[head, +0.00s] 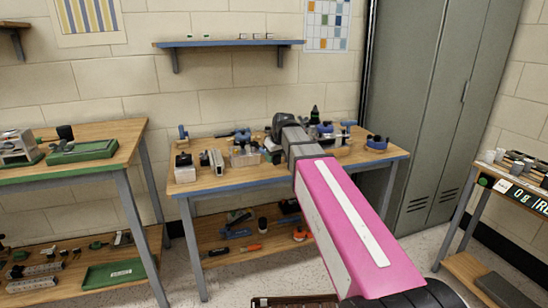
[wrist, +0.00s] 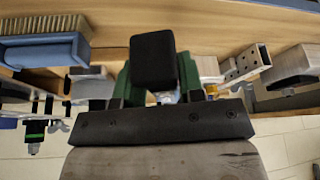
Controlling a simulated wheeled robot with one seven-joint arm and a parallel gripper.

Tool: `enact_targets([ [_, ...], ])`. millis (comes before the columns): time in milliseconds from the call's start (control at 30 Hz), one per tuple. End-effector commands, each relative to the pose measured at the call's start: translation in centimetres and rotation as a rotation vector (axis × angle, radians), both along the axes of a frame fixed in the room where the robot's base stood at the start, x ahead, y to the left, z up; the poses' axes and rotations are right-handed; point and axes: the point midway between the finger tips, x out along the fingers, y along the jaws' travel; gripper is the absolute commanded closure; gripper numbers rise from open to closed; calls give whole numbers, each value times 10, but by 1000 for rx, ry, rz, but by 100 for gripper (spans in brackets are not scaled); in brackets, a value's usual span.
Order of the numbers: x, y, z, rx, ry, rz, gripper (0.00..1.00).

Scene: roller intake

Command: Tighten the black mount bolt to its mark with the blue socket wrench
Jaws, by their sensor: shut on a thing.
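In the wrist view my gripper (wrist: 157,75) has dark green fingers, and a black block-shaped thing (wrist: 153,58) sits between them. The gripper is shut on it; whether it is part of the blue socket wrench I cannot tell. In the head view my pink arm reaches over the blue-edged workbench (head: 240,187), and its far end hides the fingers and part of the bench top. Several small blue items lie on that bench, including a blue tool (head: 236,133) at the back. I cannot make out the black mount bolt or its mark.
A green-edged bench (head: 110,147) stands left, and a grey cabinet (head: 425,110) stands right behind my arm. The lower shelf (head: 222,257) holds tools. In the wrist view a blue brush-like block (wrist: 45,50) is upper left and a perforated metal bar (wrist: 245,62) is right.

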Motion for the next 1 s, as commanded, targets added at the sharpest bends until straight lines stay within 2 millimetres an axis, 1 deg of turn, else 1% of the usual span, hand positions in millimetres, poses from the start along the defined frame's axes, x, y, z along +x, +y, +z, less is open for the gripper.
enact_targets([
  [700,-13,34,1,3,-4,-234,100],
  [1000,-16,41,1,4,-5,-295,100],
])
